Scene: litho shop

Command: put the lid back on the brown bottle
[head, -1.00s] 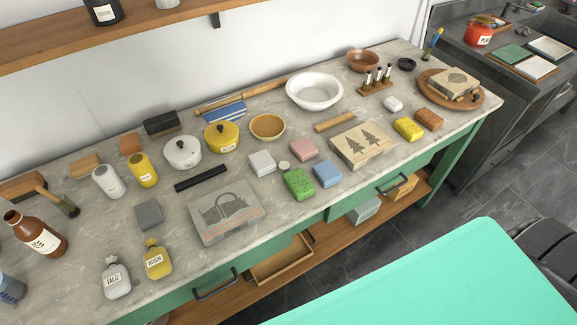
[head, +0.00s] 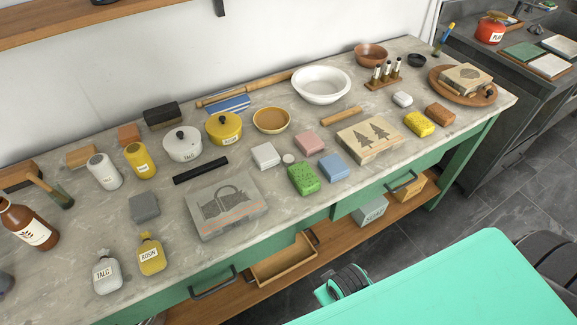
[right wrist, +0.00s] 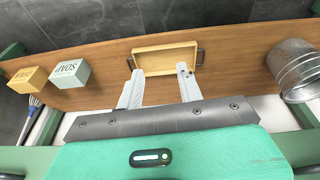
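The brown bottle (head: 30,230) with a cream label stands on the marble worktop at the far left of the head view. Its top is at the picture's edge, and I see no lid on it. I cannot make out a loose lid with certainty. My right gripper (right wrist: 157,66) is open and empty in the right wrist view. Its two fingers are above the lower wooden shelf, near a shallow wooden tray (right wrist: 165,48) with handles. A green and black part of my right arm (head: 345,284) shows in the head view, below the worktop's front. My left gripper is not in view.
The worktop (head: 105,225) holds pots, bowls, jars, blocks and a grey printed stone. The talc bottle (head: 107,274) and rosin bottle (head: 151,254) stand near its front edge. On the shelf are a soap box (right wrist: 70,75) and a metal bucket (right wrist: 293,72).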

